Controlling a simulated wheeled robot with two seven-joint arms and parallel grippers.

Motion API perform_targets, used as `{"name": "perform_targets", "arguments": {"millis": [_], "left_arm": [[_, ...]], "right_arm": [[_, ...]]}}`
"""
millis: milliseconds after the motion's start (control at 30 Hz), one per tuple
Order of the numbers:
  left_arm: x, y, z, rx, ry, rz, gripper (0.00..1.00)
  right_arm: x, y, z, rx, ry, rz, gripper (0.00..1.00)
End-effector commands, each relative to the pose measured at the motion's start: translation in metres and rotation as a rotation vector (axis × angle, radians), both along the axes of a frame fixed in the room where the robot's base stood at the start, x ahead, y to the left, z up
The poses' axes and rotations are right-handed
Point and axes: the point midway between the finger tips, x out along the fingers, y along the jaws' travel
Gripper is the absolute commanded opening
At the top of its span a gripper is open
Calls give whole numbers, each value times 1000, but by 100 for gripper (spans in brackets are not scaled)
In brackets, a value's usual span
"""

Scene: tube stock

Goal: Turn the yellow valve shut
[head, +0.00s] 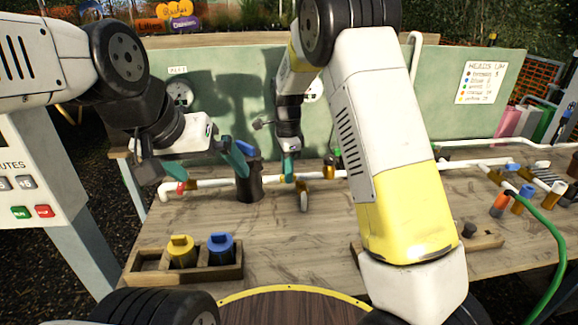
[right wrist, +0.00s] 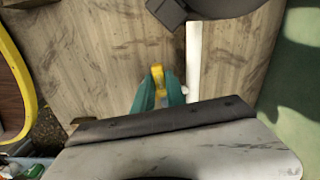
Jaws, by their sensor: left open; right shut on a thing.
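In the right wrist view the teal fingertips of my right gripper (right wrist: 160,92) are closed on a yellow valve handle (right wrist: 158,76) beside a white pipe (right wrist: 193,60). In the head view this gripper (head: 288,168) points down at the white pipe run, and its fingers mostly hide the handle. My left gripper (head: 201,168) is open, its teal fingers spread above the left end of the pipe. A red handle (head: 181,187) is near its left finger. A dark cylinder (head: 249,184) stands beside its right finger. How far the yellow valve is turned I cannot tell.
A wooden tray (head: 150,262) at the front left holds a yellow cap (head: 181,250) and a blue cap (head: 221,248). Several fittings and a green hose (head: 548,222) are at the right. A green panel (head: 470,120) stands behind. The front middle of the table is clear.

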Motion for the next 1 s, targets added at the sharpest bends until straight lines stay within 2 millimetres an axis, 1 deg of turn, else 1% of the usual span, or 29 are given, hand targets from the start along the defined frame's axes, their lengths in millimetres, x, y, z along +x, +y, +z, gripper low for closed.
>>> {"name": "perform_targets", "arguments": {"millis": [100,300,867,900,967,1000], "left_arm": [[0,0,0,0,0,0,100],[0,0,0,0,0,0,100],[0,0,0,0,0,0,100],[0,0,0,0,0,0,100],[0,0,0,0,0,0,100],[0,0,0,0,0,0,100]], "right_arm": [[3,2,0,1,-3,-58,0],[6,2,1,2,-3,-121,0],[8,2,1,3,-3,-148,0],[8,2,1,3,-3,-148,24],[8,2,1,3,-3,-147,36],[8,2,1,2,-4,-147,38]]}}
